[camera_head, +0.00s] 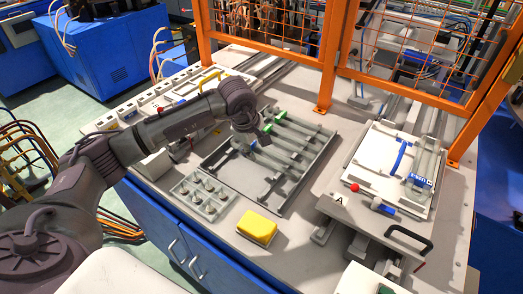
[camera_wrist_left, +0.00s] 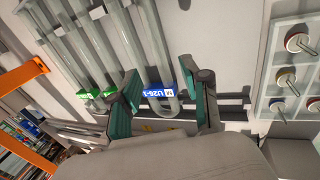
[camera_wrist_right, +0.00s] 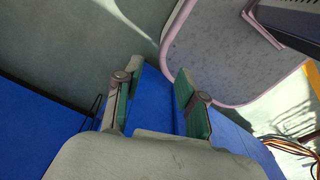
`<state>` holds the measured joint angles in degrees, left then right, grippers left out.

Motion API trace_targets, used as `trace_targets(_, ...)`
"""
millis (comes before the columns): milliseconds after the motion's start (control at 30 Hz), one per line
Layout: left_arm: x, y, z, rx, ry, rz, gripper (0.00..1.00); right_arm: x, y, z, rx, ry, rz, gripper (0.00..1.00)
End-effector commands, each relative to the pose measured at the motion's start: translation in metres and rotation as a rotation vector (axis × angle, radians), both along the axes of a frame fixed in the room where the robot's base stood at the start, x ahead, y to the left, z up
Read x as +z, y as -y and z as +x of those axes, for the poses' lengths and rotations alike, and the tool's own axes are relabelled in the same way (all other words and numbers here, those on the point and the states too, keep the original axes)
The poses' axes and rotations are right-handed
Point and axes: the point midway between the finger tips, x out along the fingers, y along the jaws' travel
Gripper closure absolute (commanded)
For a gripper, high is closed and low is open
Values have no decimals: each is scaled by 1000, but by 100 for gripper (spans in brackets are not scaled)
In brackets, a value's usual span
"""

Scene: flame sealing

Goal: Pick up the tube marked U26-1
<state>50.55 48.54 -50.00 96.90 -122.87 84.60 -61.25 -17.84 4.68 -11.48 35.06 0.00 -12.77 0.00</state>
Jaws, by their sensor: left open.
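The tube marked U26-1 (camera_wrist_left: 158,93) is a clear glass tube with a blue label near its rounded end. It lies in the grey tray in the left wrist view. My left gripper (camera_wrist_left: 160,82) is open, its teal-padded fingers on either side of the labelled end. I cannot tell whether they touch the glass. In the head view my left gripper (camera_head: 259,138) is over the tube rack, and its wrist hides the blue label. My right gripper (camera_wrist_right: 158,78) shows in its wrist view, open and empty, away from the tubes.
Neighbouring tubes carry green labels (camera_wrist_left: 92,93). The grey tray (camera_head: 291,196) also stands beside a small holder with several round pieces (camera_head: 191,187). A yellow sponge (camera_head: 257,227) lies in front. At the right is a white fixture (camera_head: 370,160) with another blue-labelled tube (camera_head: 420,181). An orange fence (camera_head: 325,70) stands behind.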

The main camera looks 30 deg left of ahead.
Motion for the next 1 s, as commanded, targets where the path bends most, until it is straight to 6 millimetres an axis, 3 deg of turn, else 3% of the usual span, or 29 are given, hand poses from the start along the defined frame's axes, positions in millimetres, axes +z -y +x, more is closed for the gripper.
trace_targets(100,-8,2,3,1,-5,-1,53,14,-3,22,0,35,6,60)
trace_targets(200,-21,4,8,1,-7,-2,53,28,-5,29,0,46,9,60)
trace_targets(400,-46,5,16,1,-4,-1,53,33,-6,21,0,34,9,60)
trace_targets(667,-50,4,17,0,-1,0,53,31,-5,9,-1,14,6,60)
trace_targets(933,-49,4,17,1,-1,0,98,32,-4,10,-1,15,5,60)
trace_targets(1000,-49,4,17,1,-1,0,100,32,-4,11,-1,17,5,60)
